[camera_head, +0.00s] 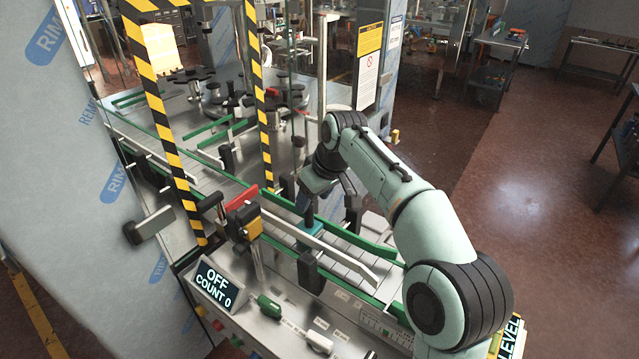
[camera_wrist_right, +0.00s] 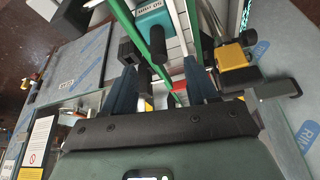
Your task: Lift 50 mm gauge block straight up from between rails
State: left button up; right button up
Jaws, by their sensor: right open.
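The 50 mm gauge block (camera_head: 309,238) is a teal block standing on the conveyor between the rails. A black upright post shows above it. In the right wrist view the block's labelled teal face (camera_wrist_right: 151,19) lies beyond my fingertips. My right gripper (camera_head: 322,190) is above the conveyor, near the block and post, open and empty. In the wrist view its blue-grey fingers (camera_wrist_right: 161,78) are spread, with the black post showing between them. The fingertips are partly hidden in the head view. My left gripper is not in view.
Green-edged rails (camera_head: 365,240) and a pale rail (camera_head: 330,250) flank the block. A yellow and black sensor (camera_head: 243,218) stands left of it. A striped frame (camera_head: 165,120) rises behind. A display (camera_head: 213,285) reads OFF, COUNT 0. Green and white handles lie on the front deck.

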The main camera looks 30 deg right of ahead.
jog(key=x, duration=0.6)
jog(key=shift+w+f, duration=0.35)
jog(key=shift+f, duration=0.35)
jog(key=shift+c, duration=0.3)
grip_shut()
jog(key=c, duration=0.6)
grip_release()
grip_shut()
jog(key=shift+r, duration=0.1)
jog(key=shift+r, duration=1.05)
jog(key=shift+r, duration=2.4)
